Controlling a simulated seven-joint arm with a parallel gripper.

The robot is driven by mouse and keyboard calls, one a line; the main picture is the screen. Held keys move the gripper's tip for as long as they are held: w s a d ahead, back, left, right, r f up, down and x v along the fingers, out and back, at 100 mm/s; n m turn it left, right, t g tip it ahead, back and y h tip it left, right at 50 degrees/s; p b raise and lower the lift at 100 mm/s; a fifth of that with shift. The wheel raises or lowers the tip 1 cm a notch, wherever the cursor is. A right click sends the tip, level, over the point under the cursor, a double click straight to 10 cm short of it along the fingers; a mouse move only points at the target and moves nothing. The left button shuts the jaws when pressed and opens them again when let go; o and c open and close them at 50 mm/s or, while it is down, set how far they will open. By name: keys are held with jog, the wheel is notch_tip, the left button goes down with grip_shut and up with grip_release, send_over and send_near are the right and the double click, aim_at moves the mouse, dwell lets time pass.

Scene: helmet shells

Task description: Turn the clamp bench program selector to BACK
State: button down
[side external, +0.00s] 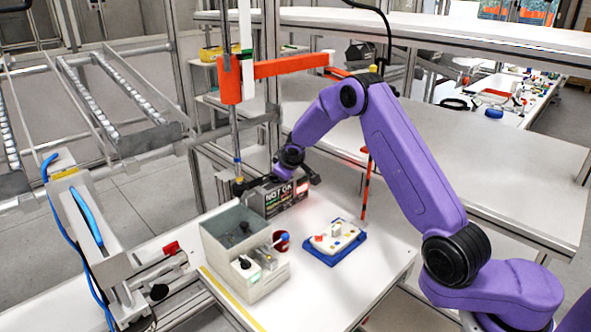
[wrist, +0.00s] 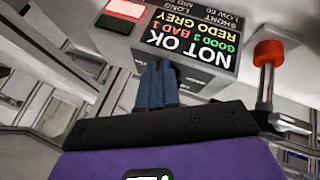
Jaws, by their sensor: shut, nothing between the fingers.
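My gripper (wrist: 157,88) shows in the wrist view with its blue fingers together and nothing between them. The fingers point at the lower edge of a dark display box (wrist: 190,45), whose text appears upside down and reads NOT OK. Whether they touch it, I cannot tell. In the side view the display box (side external: 286,198) stands at the back of the white table, just below my wrist. A small black knob (side external: 245,263) sits on a pale plate on the front of a grey bin; I cannot tell whether it is the program selector. No BACK marking is readable.
The grey bin (side external: 222,238) stands left of a blue tray (side external: 334,250) with a pale part in it. A dark red cup (side external: 281,241) is between them. An orange bracket (side external: 285,66) hangs above. The table's front right is clear.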

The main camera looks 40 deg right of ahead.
jog(key=s+a+r, duration=0.1)
jog(key=s+r, duration=0.7)
jog(key=s, duration=0.1)
jog(key=s+a+r+n+g+y, duration=0.2)
jog(key=s+a+n+y, duration=0.15)
jog(key=s+a, duration=0.9)
jog(key=s+d+n+g, duration=0.1)
jog(key=s+n+g, duration=0.3)
jog(key=s, duration=2.2)
jog(key=shift+s+d+r+n, duration=0.2)
jog(key=shift+s+d+n, duration=0.05)
jog(key=shift+n, duration=0.5)
